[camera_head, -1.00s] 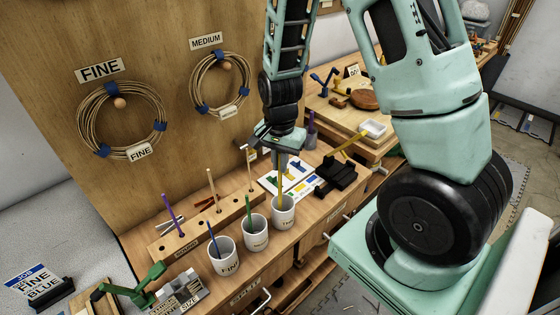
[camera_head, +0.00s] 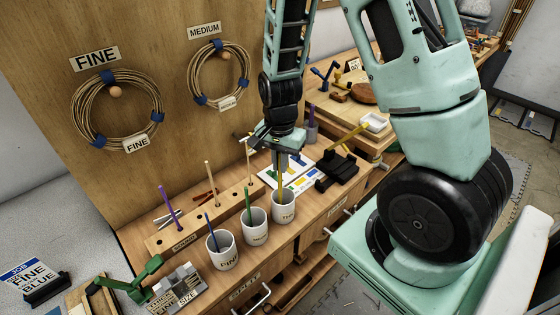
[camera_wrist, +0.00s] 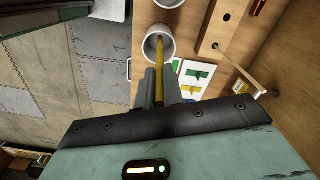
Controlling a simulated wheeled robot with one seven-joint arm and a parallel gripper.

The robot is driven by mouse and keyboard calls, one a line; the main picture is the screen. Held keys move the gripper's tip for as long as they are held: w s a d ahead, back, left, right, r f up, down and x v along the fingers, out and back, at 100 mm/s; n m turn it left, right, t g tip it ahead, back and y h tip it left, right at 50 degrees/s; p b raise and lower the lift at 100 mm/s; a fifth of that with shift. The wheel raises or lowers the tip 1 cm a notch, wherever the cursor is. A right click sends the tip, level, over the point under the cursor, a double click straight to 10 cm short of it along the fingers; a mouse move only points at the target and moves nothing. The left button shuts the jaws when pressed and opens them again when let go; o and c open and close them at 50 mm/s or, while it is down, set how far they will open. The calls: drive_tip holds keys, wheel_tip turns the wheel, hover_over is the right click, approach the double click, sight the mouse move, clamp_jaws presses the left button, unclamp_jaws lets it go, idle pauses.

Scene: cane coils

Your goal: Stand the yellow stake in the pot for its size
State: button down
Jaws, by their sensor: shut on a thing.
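My gripper (camera_head: 284,165) is shut on the yellow stake (camera_head: 281,188) and holds it nearly upright over the right-hand white pot (camera_head: 284,211). The stake's lower end is inside this pot's mouth; whether it touches the bottom is hidden. The wrist view shows the stake (camera_wrist: 160,76) between my fingers, running into the pot (camera_wrist: 147,49). The middle pot (camera_head: 254,231) holds a green stake (camera_head: 248,208). The left pot (camera_head: 224,256), labelled FINE, holds a blue stake (camera_head: 210,228). The right pot's label is too small to read surely.
A wooden block (camera_head: 199,229) behind the pots holds a purple stake (camera_head: 168,203) and pale sticks. A colour chart (camera_head: 273,178) and a black stand (camera_head: 336,173) lie beyond the right pot. A grey size gauge (camera_head: 176,287) stands front left. Cane coils (camera_head: 76,112) hang on the board.

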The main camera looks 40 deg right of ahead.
sight(280, 174)
drive_tip(key=shift+f+b, duration=1.7)
drive_tip(key=shift+f, duration=0.65)
drive_tip(key=c, duration=1.5)
unclamp_jaws()
drive_tip(key=shift+o, duration=0.2)
drive_tip(key=shift+r, duration=0.1)
wheel_tip(280, 174, up, 17)
drive_tip(key=shift+r+b, duration=0.2)
drive_tip(key=shift+b, duration=0.1)
drive_tip(key=s+a+f+n+b, duration=0.1)
drive_tip(key=s+a+f+n, duration=0.1)
drive_tip(key=s+a+n, duration=0.6)
drive_tip(key=s+a+f+n+b, duration=0.1)
drive_tip(key=s+a+f+n, duration=0.1)
drive_tip(key=s+a+n, duration=0.7)
drive_tip(key=a+n, duration=0.3)
drive_tip(key=a, duration=0.2)
drive_tip(key=shift+s+a+n+y, duration=0.3)
drive_tip(key=shift+n, duration=0.1)
